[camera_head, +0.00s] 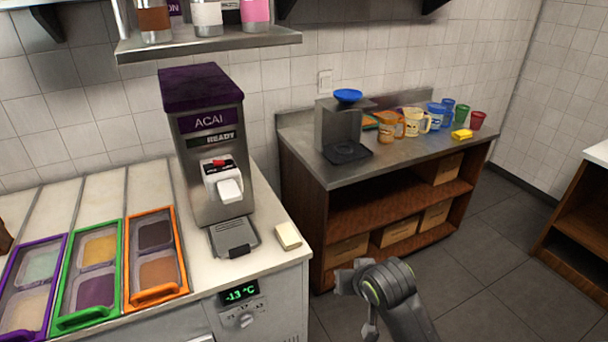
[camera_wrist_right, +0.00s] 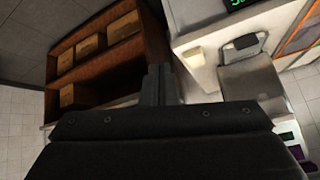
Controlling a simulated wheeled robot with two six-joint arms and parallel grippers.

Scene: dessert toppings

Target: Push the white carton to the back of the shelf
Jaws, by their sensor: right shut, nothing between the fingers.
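The shelf unit (camera_head: 385,212) is brown wood under a grey worktop, with tan boxes on its boards. I make out no clear white carton on it. A small off-white block (camera_head: 288,236) lies on the white counter, right of the acai machine; a pale block (camera_wrist_right: 193,57) also shows in the right wrist view. My right gripper (camera_wrist_right: 162,85) is shut and empty, with the shelf unit (camera_wrist_right: 110,75) behind it to the left. In the head view, my right arm stands in front of the shelf unit; its fingertips are not clear there. My left gripper is not in view.
The acai machine (camera_head: 212,150) stands on the white counter (camera_head: 270,265) beside colour-framed topping tubs (camera_head: 155,255). Several cups (camera_head: 438,113) and a grey machine (camera_head: 338,125) stand on the worktop. Bottles (camera_head: 207,18) stand on a wall shelf. Dark floor (camera_head: 480,260) is open at right.

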